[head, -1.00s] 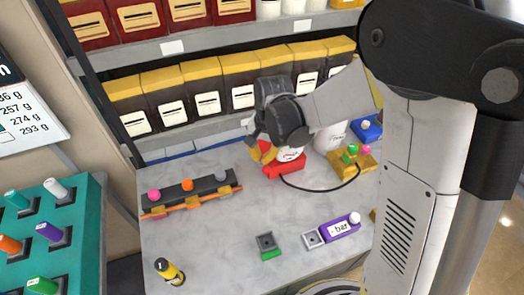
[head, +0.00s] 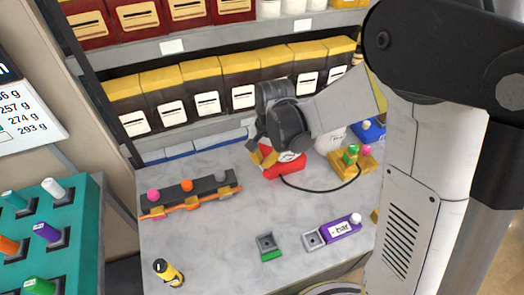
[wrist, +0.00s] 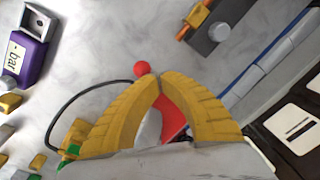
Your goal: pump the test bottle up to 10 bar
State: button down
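A red pump unit (head: 285,168) stands near the back of the grey worktop, partly hidden by my gripper (head: 264,158). In the wrist view a red ball (wrist: 142,68) shows just beyond the fingertips, with red and white parts between and behind the fingers. The yellow fingers of my gripper (wrist: 160,76) meet at their tips, with nothing seen held. A black cable or hose runs from the red unit to a yellow block (head: 350,170) with green and pink knobs. A purple block (head: 342,230) reads "- bar". I cannot tell which thing is the test bottle.
A small black and yellow bottle (head: 168,272) stands at the front left. A dark rack (head: 205,190) with coloured knobs lies at the left. A green-edged square socket (head: 268,246) sits near the front. Shelves of yellow-topped boxes (head: 243,95) close off the back.

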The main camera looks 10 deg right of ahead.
aim_at(265, 170)
jog(key=shift+s+d+f+b, duration=0.15)
jog(key=shift+s+f+b, duration=0.5)
jog(key=shift+f, duration=0.1)
jog(key=shift+s+d+f+b, duration=0.1)
jog(key=shift+s+f+b, duration=0.45)
jog(key=shift+f+b, duration=0.15)
dwell(1.8)
jog(key=shift+r, duration=0.1)
dwell(0.5)
jog(key=w+a+r+p, duration=0.1)
jog(key=w+r+p, duration=0.4)
jog(key=w+r, duration=0.1)
jog(key=shift+w+a+r, duration=0.2)
jog(key=shift+w+r, duration=0.1)
jog(key=shift+r, duration=0.6)
dwell(0.3)
dwell(0.4)
jog(key=shift+w+a+r+p, duration=0.15)
jog(key=shift+w+r+p, duration=0.5)
jog(key=shift+w+r, duration=0.25)
jog(key=shift+w+a+r+p, duration=0.15)
jog(key=shift+w+r+p, duration=0.5)
jog(key=shift+r, duration=0.35)
